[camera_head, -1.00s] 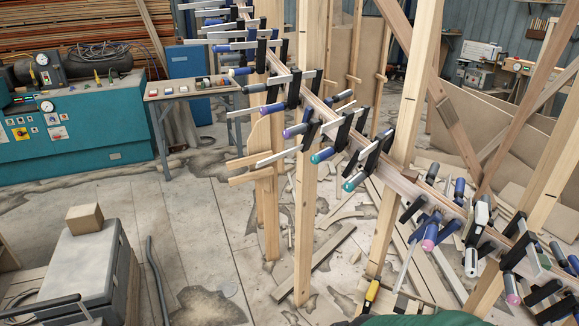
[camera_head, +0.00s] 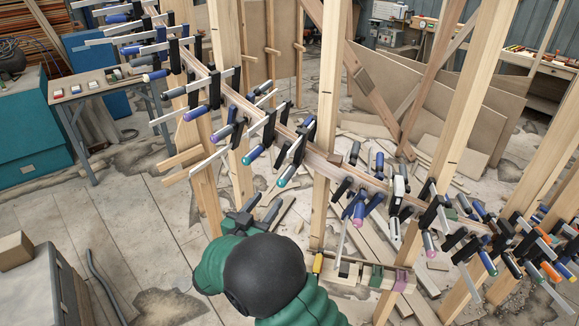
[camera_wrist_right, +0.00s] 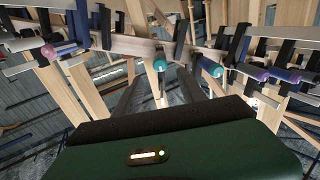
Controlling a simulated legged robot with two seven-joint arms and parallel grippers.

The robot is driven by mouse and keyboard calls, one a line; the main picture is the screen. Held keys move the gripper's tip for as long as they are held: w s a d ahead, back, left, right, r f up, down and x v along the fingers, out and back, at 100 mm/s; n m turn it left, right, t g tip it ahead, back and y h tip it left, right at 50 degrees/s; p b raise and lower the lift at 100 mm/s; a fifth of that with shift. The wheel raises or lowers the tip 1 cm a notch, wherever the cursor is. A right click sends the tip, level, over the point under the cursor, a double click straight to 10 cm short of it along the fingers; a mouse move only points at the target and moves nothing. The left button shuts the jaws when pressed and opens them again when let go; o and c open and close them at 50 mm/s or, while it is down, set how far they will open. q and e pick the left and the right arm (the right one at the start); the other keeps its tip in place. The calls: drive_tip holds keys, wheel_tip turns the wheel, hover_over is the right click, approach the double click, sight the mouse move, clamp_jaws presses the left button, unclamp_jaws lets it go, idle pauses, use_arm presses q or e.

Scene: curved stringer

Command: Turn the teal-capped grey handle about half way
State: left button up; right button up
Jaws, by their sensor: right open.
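The grey handle (camera_head: 291,171) with a teal cap hangs from a black-jawed clamp on the curved wooden stringer (camera_head: 240,100), near the middle of the head view. My right gripper (camera_head: 262,206) is open, just below and left of the cap, with its fingers pointing up toward it. In the right wrist view the teal cap (camera_wrist_right: 159,65) shows beyond and between the two dark fingers (camera_wrist_right: 158,92). A gap seems to separate the fingers from the handle; nothing is held. My left gripper is out of view.
A blue handle with a teal cap (camera_head: 250,157) is close on the left. A pink-capped handle (camera_head: 358,216) hangs to the right. Upright wooden posts (camera_head: 328,110) stand around the stringer. A workbench (camera_head: 85,86) is at the left, with open floor before it.

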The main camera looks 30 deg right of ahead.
sight(290, 171)
drive_tip(key=p+x, duration=0.3)
drive_tip(key=x, duration=1.2)
drive_tip(key=shift+w+d, duration=0.1)
drive_tip(key=shift+d, duration=0.25)
drive_tip(key=shift+a, duration=0.1)
drive_tip(key=shift+a, duration=0.15)
drive_tip(key=shift+c, duration=1.3)
drive_tip(key=shift+r, duration=0.1)
clamp_jaws()
